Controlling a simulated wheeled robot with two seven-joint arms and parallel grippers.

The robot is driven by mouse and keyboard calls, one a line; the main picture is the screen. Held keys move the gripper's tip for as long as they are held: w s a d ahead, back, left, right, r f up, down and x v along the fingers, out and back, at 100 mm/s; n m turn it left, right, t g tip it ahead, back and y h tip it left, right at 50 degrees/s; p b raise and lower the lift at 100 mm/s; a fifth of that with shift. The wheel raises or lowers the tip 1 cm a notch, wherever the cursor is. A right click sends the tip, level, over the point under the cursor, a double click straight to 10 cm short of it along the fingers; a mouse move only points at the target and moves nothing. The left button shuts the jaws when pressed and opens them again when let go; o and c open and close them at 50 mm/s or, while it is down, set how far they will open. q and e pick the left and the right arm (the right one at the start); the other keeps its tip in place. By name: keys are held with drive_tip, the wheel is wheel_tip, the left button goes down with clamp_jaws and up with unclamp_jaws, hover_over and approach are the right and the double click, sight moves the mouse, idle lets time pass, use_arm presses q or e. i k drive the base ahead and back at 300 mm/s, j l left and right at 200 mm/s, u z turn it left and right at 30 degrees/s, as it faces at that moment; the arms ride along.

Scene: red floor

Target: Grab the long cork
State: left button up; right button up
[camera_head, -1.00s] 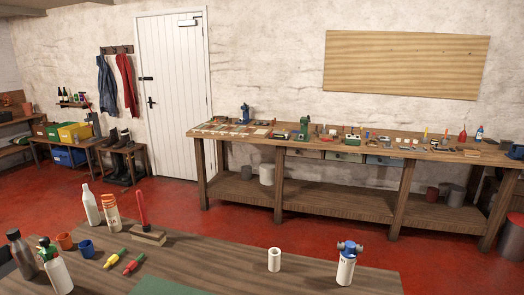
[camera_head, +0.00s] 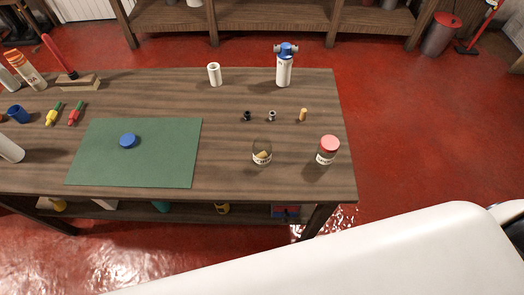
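A small tan upright cylinder (camera_head: 303,115), which looks like a cork, stands on the wooden table right of two small dark or grey pieces. A clear glass jar (camera_head: 262,148) with a white label stands in front of it and has tan, cork-like pieces inside. Which of these is the long cork I cannot tell for certain by size. Neither of my grippers is in view.
A red-lidded jar (camera_head: 328,149) stands right of the glass jar. A white tube (camera_head: 214,74) and a blue-topped white bottle (camera_head: 285,67) stand behind. A green mat (camera_head: 160,160) with a blue lid (camera_head: 128,141) lies left. Red floor (camera_head: 430,120) is open to the right.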

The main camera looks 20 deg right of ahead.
sight(303, 114)
drive_tip(key=l+z, duration=0.2)
drive_tip(key=z, duration=0.25)
drive_tip(key=l+z, duration=0.25)
drive_tip(key=z, duration=0.25)
drive_tip(key=l+z, duration=0.2)
drive_tip(key=z, duration=0.25)
